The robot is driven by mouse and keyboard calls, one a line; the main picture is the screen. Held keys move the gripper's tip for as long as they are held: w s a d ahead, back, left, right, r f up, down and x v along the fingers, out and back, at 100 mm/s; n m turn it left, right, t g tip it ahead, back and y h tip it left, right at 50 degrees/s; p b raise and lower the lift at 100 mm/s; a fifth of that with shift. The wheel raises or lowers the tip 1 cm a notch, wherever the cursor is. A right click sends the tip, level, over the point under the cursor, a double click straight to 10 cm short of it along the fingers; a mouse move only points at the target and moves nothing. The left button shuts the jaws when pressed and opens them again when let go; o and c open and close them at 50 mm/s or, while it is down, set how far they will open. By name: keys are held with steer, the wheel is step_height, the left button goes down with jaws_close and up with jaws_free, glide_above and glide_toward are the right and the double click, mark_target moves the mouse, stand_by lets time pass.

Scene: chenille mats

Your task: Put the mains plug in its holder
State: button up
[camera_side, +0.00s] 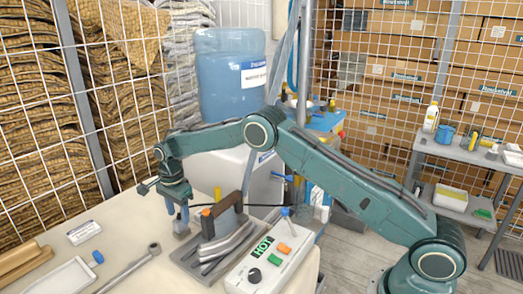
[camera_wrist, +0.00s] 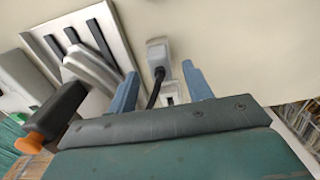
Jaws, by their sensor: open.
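My gripper (camera_side: 178,212) points down over the cream table, left of the iron. In the wrist view its two blue fingers (camera_wrist: 160,69) are apart. A grey block (camera_wrist: 157,48), which looks like the mains plug, lies between and just beyond the fingertips, with a black cord running back from it between the fingers. The fingers do not visibly touch it. A small white piece with dark marks (camera_wrist: 172,94) shows beside the cord, partly hidden by my gripper; I cannot tell if it is the holder. In the side view a small grey piece (camera_side: 181,230) sits under the fingers.
A dark-handled iron (camera_side: 222,215) with an orange part stands on a slotted metal plate, close right of my gripper. A white control box (camera_side: 268,268) reads HOT. A wrench (camera_side: 130,268), a white tray (camera_side: 62,280) and a labelled box (camera_side: 84,232) lie left.

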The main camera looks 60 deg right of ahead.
mark_target(179, 219)
step_height(179, 219, up, 10)
stand_by(0.5)
steer(key=shift+r, duration=0.15)
stand_by(0.3)
steer(key=s+d+r+n+t, duration=0.35)
steer(key=s+r+n, duration=0.55)
steer(key=s+r, duration=1)
steer(key=s+d+f+n+t, duration=0.1)
steer(key=s+n, duration=0.3)
steer(key=s, duration=0.9)
steer(key=s+d+f+n+t, duration=0.1)
steer(key=s+f+n, duration=0.2)
steer(key=s, duration=0.9)
steer(key=shift+s+n, duration=0.35)
steer(key=shift+n, duration=0.65)
